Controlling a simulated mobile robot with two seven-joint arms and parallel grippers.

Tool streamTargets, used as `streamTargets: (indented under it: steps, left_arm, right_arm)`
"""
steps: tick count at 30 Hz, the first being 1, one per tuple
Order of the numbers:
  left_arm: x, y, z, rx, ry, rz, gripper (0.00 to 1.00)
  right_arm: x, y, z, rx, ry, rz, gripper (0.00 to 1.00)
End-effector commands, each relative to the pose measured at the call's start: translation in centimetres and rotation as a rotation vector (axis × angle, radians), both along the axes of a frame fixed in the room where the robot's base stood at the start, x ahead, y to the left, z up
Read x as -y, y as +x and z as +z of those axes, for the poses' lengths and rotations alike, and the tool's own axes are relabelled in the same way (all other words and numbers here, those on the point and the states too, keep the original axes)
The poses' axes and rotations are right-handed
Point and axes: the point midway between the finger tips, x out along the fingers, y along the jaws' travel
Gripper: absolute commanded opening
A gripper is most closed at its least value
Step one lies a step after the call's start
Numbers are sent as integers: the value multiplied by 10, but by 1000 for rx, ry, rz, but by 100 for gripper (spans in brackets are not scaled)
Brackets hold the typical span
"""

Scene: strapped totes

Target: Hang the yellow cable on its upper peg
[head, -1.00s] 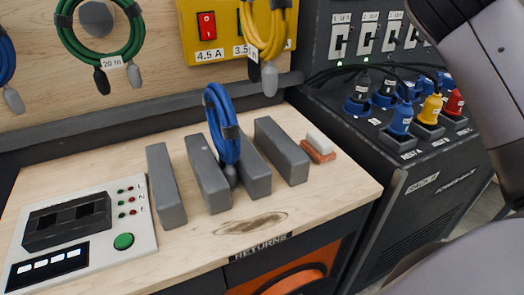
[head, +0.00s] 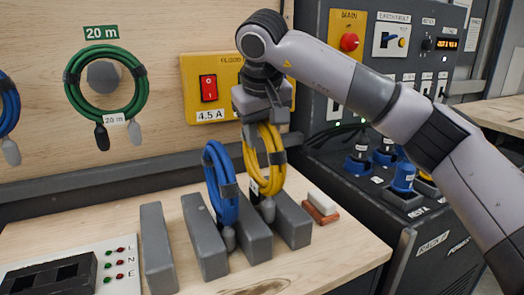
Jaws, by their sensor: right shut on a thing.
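The yellow cable (head: 266,168) is a coiled loop with dark straps and a grey plug. It hangs upright below my right gripper (head: 262,112), which is shut on its top. Its lower end is by the right-hand grey blocks on the bench; I cannot tell whether it touches them. The arm comes in from the right and hides part of the yellow switch panel (head: 212,72) behind. No free upper peg for the yellow cable can be made out. One grey round peg (head: 103,76) on the wooden board carries the green cable (head: 70,92). My left gripper is not in view.
A blue cable (head: 222,180) stands between grey blocks (head: 158,250), left of the yellow one. A brick-like eraser (head: 321,208) lies right of the blocks. A black rack (head: 400,215) with plugs stands at right.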

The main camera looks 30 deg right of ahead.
Motion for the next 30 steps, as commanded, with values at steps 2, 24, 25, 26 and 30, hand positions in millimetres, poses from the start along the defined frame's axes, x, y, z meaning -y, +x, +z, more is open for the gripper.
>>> streamTargets:
  steps: [2, 24, 25, 26, 30]
  left_arm:
    - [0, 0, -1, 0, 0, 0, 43]
    - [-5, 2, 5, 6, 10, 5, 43]
    - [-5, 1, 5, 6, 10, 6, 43]
    - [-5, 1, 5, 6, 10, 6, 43]
    - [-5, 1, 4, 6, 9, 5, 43]
  right_arm:
    - [0, 0, -6, 3, 1, 1, 0]
    - [0, 0, -40, -1, 0, 1, 64]
    - [0, 0, -40, -1, 0, 1, 64]
    - [0, 0, -40, -1, 0, 1, 64]
    - [0, 0, -40, -1, 0, 1, 64]
